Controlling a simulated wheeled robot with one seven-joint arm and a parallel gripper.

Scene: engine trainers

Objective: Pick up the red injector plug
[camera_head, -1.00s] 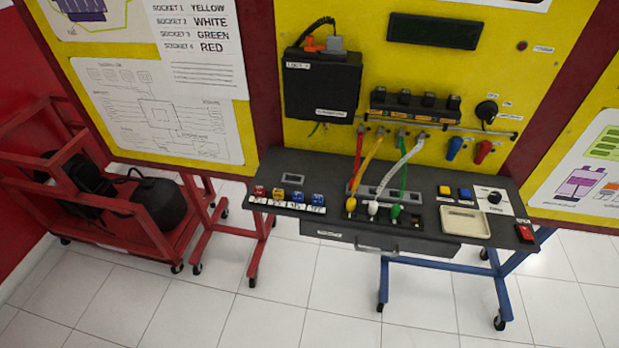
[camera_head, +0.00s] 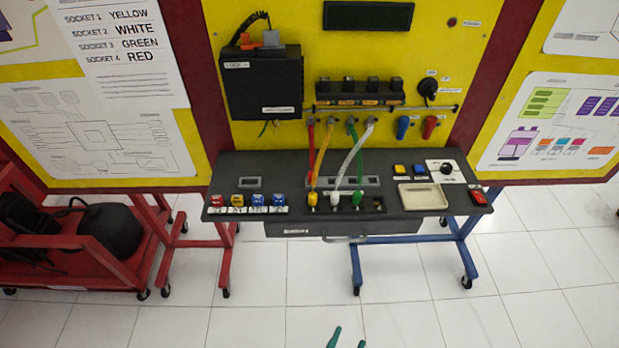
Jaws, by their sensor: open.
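A red cable (camera_head: 311,146) hangs from the yellow panel onto the dark bench top (camera_head: 410,170). A yellow plug (camera_head: 312,198), a white plug (camera_head: 335,199) and a green plug (camera_head: 357,199) stand upright in a row of sockets. The socket at the right end of the row (camera_head: 379,204) looks empty. My gripper (camera_head: 347,341) shows only as two teal fingertips at the bottom edge, apart and empty, well below the bench.
Red, yellow and blue blocks (camera_head: 249,201) sit at the bench's left. A beige tray (camera_head: 422,197) and a red switch (camera_head: 478,196) are at its right. A red cart (camera_head: 110,256) stands at the left. White floor in front is clear.

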